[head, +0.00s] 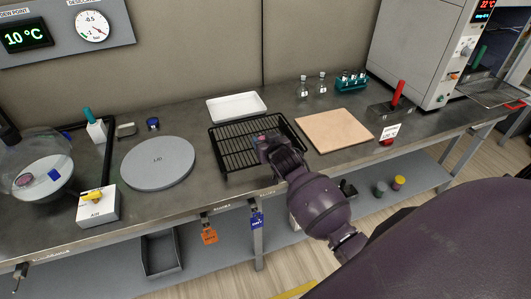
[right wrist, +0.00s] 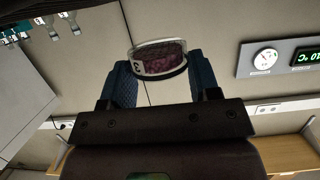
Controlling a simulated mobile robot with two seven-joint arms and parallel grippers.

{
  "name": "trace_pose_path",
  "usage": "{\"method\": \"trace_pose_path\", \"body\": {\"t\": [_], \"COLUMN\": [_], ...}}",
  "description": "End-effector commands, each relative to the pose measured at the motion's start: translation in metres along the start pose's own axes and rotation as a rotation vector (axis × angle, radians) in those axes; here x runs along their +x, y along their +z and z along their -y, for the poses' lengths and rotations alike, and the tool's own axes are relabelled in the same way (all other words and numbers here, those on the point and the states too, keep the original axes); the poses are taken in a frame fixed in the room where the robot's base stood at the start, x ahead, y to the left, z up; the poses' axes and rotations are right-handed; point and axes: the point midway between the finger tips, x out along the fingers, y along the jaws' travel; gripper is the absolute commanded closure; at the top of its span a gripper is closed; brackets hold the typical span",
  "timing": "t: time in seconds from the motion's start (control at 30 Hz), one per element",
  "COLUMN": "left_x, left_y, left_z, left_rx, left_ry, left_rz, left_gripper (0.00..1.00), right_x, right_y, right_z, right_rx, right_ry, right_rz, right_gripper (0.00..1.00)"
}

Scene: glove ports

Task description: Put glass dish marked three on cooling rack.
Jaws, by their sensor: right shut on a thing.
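In the right wrist view, a small round glass dish (right wrist: 160,60) with dark purple contents and a white label marked 3 sits between the blue fingers of my right gripper (right wrist: 162,77). The gripper is shut on it. In the head view, my right gripper (head: 264,141) is over the right part of the black wire cooling rack (head: 232,151). The gripper mostly hides the dish there, and I cannot tell whether the dish touches the wires. The rest of the rack is bare. My left gripper is not in view.
A white tray (head: 236,106) is behind the rack, a tan board (head: 334,131) to its right, and a round grey lid (head: 158,163) to its left. A clear dome (head: 35,150) covers a white plate with small items at far left. Small bottles (head: 303,89) stand behind.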

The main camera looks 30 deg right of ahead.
Motion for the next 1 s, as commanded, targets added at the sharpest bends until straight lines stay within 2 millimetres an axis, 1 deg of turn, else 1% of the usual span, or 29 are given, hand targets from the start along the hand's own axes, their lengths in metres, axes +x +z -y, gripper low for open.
{"method": "trace_pose_path", "body": {"t": [0.17, 0.43, 0.5, 0.67, 0.83, 0.87, 1.0], "left_x": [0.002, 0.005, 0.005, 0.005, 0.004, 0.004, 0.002], "left_y": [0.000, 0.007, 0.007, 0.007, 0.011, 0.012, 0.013], "left_z": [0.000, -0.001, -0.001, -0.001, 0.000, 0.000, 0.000], "left_rx": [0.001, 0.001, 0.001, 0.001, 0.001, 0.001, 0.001], "left_ry": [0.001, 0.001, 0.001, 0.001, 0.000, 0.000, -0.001], "left_rz": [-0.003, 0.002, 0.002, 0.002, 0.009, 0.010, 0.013], "left_gripper": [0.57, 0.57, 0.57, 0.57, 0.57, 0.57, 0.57], "right_x": [0.003, 0.013, 0.014, 0.013, 0.014, 0.014, 0.014], "right_y": [0.009, 0.042, 0.045, 0.043, 0.046, 0.047, 0.046], "right_z": [0.000, 0.000, 0.000, 0.000, 0.000, 0.000, 0.000], "right_rx": [0.000, 0.000, 0.000, 0.000, 0.000, 0.000, 0.000], "right_ry": [0.001, 0.000, 0.000, 0.000, 0.000, 0.000, 0.000], "right_rz": [0.001, 0.002, 0.001, 0.000, 0.000, 0.000, 0.000], "right_gripper": [0.67, 0.67, 0.67, 0.67, 0.67, 0.42, 0.21]}}
